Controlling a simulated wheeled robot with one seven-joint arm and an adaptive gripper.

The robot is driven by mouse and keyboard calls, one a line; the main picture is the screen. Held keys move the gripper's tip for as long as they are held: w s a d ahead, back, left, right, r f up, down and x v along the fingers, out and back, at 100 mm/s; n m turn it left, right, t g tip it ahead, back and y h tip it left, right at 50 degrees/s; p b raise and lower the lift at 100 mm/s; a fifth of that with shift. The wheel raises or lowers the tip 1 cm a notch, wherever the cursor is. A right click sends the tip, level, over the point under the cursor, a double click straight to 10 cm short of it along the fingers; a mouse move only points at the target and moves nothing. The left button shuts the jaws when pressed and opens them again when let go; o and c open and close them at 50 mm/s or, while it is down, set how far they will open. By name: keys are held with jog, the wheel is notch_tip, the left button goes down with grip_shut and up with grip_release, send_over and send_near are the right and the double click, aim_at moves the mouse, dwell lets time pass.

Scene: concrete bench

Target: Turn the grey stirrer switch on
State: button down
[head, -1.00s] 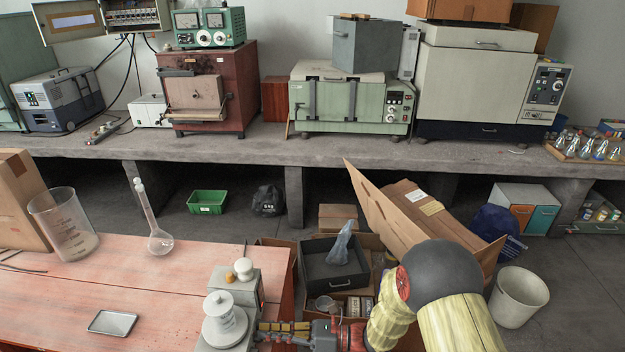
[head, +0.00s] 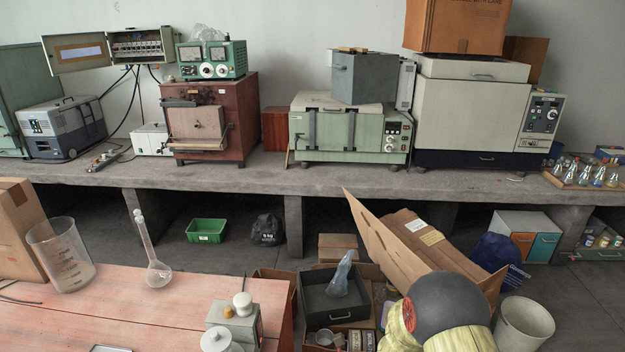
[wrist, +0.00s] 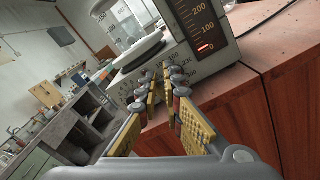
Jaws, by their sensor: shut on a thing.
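The grey stirrer (head: 247,322) stands at the front right of the red-topped bench in the head view, cut off low in the picture. In the wrist view the stirrer (wrist: 222,55) fills the upper middle, tilted, with a dark scale panel and a red light beside the 0. A round white plate (wrist: 139,52) is on it. My gripper (wrist: 170,78) is at its lower front edge, with the yellow-padded fingers close together on something small. The fingertips hide the switch, so its position cannot be told. My gripper is outside the head view.
A glass beaker (head: 62,255) and a round flask (head: 158,270) stand on the bench to the left. An open drawer box (head: 335,297) and cardboard boxes lie on the right below. A white bin (head: 523,325) stands on the floor. The bench top (head: 185,300) between flask and stirrer is clear.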

jog(key=shift+s+d+p, duration=0.2)
jog(key=shift+d+p, duration=0.2)
jog(key=shift+d, duration=2)
jog(key=shift+d, duration=0.1)
